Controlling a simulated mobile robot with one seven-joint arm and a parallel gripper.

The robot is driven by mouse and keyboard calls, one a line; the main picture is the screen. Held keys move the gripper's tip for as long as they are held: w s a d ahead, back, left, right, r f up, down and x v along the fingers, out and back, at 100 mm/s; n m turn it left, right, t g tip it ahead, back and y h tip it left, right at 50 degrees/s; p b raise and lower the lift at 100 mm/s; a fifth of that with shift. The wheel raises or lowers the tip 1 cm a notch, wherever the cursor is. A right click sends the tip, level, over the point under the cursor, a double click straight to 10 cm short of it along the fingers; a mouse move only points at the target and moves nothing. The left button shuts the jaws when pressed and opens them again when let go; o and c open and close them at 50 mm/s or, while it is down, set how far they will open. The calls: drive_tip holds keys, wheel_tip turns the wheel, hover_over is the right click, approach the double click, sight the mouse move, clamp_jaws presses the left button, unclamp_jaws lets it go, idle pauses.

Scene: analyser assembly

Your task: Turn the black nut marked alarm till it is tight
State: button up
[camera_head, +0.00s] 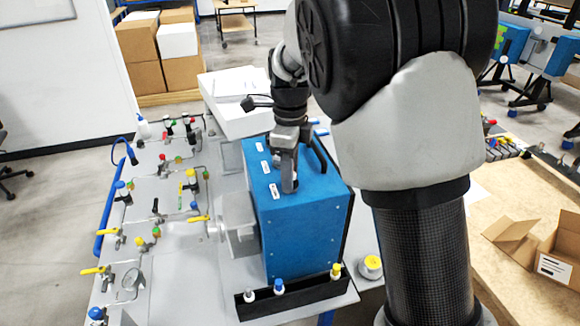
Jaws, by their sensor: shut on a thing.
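The blue analyser box (302,230) stands upright on the grey bench, with a black handle on its top. Several small white labels (274,191) run along the left of its top; their print is too small to read. My gripper (289,184) points down onto the top of the box, beside the label nearest the front. It is shut on the black nut there. The fingers hide most of the nut, and I cannot tell how far it is screwed down.
A black tray (308,293) with white, blue and yellow capped pieces lies in front of the box. A panel of pipes and coloured valves (160,205) is at left. A white box (238,88) stands behind. An open carton (562,245) sits on the right table.

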drive_tip(key=o, duration=1)
drive_tip(key=shift+r, duration=0.1)
drive_tip(key=n, duration=0.4)
drive_tip(key=shift+n, duration=0.4)
drive_tip(key=n, duration=0.5)
drive_tip(key=shift+n, duration=0.3)
drive_tip(key=n, duration=0.3)
drive_tip(key=shift+n+p, duration=0.3)
drive_tip(key=shift+n, duration=0.1)
drive_tip(key=n, duration=0.9)
drive_tip(key=shift+n, duration=0.4)
